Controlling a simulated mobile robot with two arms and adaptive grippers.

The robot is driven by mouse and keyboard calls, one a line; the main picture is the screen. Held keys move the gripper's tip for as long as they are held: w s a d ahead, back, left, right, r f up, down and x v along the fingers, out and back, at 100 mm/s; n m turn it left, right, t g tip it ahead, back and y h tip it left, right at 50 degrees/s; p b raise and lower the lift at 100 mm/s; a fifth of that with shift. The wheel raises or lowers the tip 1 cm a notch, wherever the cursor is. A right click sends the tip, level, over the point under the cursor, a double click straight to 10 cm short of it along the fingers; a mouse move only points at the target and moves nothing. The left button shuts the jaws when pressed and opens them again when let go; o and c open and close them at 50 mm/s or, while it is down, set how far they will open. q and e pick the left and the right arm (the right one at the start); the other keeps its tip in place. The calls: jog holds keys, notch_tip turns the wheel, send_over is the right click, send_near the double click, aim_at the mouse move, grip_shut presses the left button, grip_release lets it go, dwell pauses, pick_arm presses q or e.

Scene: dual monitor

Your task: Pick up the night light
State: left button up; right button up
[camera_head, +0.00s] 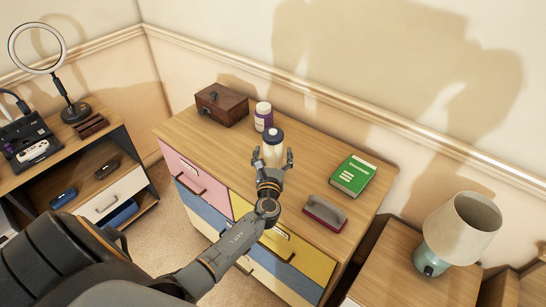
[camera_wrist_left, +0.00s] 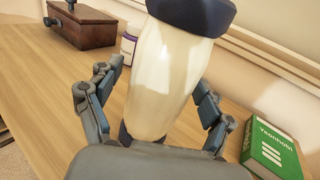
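The night light (camera_head: 273,153), a cream rounded body with dark blue top and base, stands upright on the wooden dresser top. In the left wrist view the night light (camera_wrist_left: 163,75) fills the middle, close to the camera. My left gripper (camera_head: 273,158) is open around it, one finger on each side. In the wrist view the left gripper (camera_wrist_left: 158,85) shows a gap between its left finger and the body; whether the right finger touches cannot be told. The lower body is partly hidden by my gripper. My right gripper is not in view.
On the dresser (camera_head: 178,133) are a brown wooden box (camera_head: 221,104) and a white-and-purple bottle (camera_head: 263,116) behind the night light. A green book (camera_head: 353,175) and a grey-and-red brush-like item (camera_head: 325,212) lie to the right. A lamp (camera_head: 455,235) stands on a side cabinet.

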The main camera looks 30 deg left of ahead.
pick_arm(q)
jog(key=c, duration=1.1)
jog(key=shift+c, duration=0.4)
jog(key=shift+r, duration=0.2)
